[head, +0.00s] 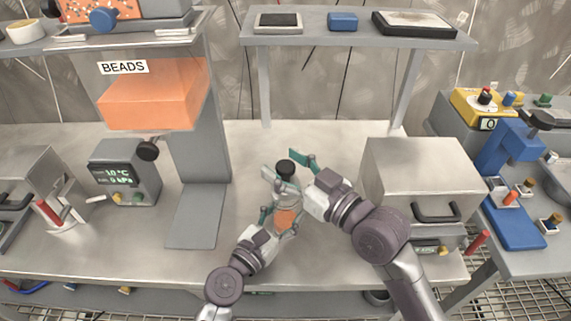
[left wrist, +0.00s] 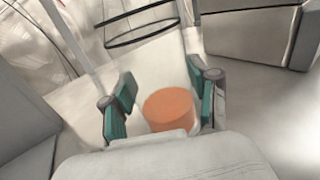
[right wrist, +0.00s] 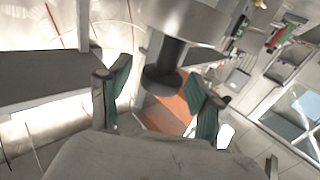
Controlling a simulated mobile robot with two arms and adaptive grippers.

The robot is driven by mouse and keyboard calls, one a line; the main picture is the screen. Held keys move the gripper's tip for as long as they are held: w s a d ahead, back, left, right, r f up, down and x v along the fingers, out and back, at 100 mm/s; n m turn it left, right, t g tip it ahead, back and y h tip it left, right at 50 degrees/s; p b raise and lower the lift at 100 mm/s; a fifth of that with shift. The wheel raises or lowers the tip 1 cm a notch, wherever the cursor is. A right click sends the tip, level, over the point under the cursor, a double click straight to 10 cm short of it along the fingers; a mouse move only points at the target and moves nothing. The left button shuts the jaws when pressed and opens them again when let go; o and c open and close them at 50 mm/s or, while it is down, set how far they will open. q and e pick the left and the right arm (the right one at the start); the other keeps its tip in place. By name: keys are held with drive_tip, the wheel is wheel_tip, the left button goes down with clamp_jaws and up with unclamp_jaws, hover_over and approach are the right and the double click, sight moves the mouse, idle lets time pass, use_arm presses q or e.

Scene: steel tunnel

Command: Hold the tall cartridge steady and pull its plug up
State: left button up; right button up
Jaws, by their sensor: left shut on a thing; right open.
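The tall cartridge (head: 286,217) stands on the bench in the middle of the head view, clear-walled with orange contents low inside. Its black plug (head: 285,167) shows at the top. My left gripper (head: 281,221) is shut around the cartridge's lower part. In the left wrist view the orange contents (left wrist: 168,108) show between its fingers. My right gripper (head: 284,163) is open at plug height, one finger on each side of the plug. In the right wrist view the dark plug (right wrist: 164,82) lies between the spread fingers. I cannot tell whether either finger touches it.
A grey metal box (head: 420,178) with a dark handle stands right of my right arm. At left is the dispenser labelled BEADS (head: 155,95), with a display unit (head: 125,172) beside it. A raised shelf (head: 350,42) spans the back. Bare bench lies behind the cartridge.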

clamp_jaws()
idle(0.3)
drive_tip(key=shift+f, duration=0.15)
idle(0.3)
unclamp_jaws()
drive_tip(key=v, duration=1.2)
